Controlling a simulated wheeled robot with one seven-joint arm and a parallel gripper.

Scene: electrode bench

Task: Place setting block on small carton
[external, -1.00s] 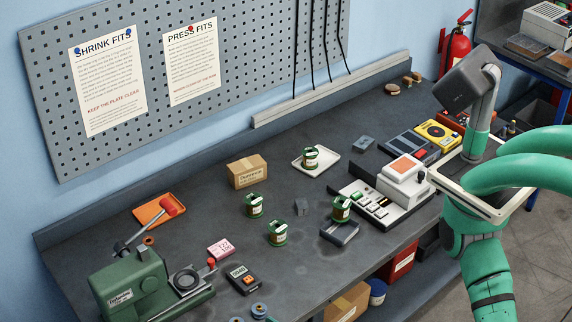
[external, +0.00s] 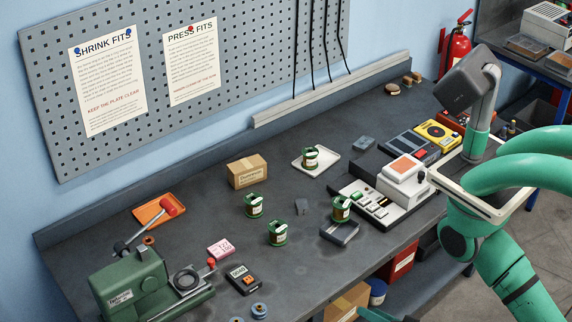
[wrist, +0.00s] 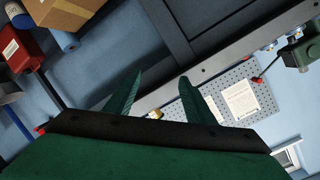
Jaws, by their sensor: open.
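The small carton (external: 247,172) is a brown box with a label, standing on the dark bench near its back edge. In the external view only a green part of my arm's end shows at the bottom edge. The wrist view shows neither the block nor the bench-top carton.
A brown box (wrist: 70,12) is under the bench.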

